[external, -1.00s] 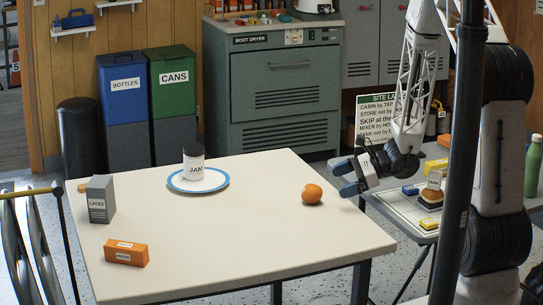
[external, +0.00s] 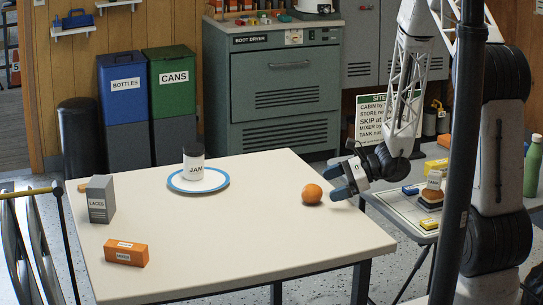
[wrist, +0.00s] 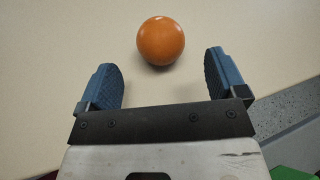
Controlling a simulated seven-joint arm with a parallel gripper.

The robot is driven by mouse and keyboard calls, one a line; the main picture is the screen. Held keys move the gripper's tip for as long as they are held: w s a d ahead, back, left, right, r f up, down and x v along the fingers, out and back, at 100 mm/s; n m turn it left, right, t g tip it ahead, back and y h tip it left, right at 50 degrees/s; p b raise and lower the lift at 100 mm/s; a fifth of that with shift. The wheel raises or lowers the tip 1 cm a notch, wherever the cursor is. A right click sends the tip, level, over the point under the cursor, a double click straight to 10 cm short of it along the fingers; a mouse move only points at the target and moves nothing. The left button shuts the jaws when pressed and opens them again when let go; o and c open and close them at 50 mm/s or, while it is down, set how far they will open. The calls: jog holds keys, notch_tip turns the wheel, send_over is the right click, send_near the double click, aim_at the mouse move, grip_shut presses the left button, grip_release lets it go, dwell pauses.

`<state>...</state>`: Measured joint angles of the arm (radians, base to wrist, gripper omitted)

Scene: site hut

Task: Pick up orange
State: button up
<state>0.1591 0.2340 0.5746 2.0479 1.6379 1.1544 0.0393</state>
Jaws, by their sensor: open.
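The orange (external: 312,194) lies on the right part of the cream table (external: 240,235), near its right edge. In the wrist view the orange (wrist: 161,41) sits ahead of my gripper (wrist: 164,75), centred between the lines of the two blue fingers and beyond their tips. My gripper (external: 343,181) is open and empty. In the external view it is just to the right of the orange, close to the table's right edge. No contact with the orange shows.
A jar (external: 194,163) labelled JAM stands on a blue-rimmed plate (external: 221,184). A grey LACES box (external: 100,200) and an orange box (external: 125,253) are at the left. A side table with a tray (external: 396,205) stands at the right. The table around the orange is clear.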

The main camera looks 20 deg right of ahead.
aim_at(317, 190)
jog(key=shift+x, duration=2.55)
jog(key=shift+d, duration=0.1)
jog(key=c, duration=1.1)
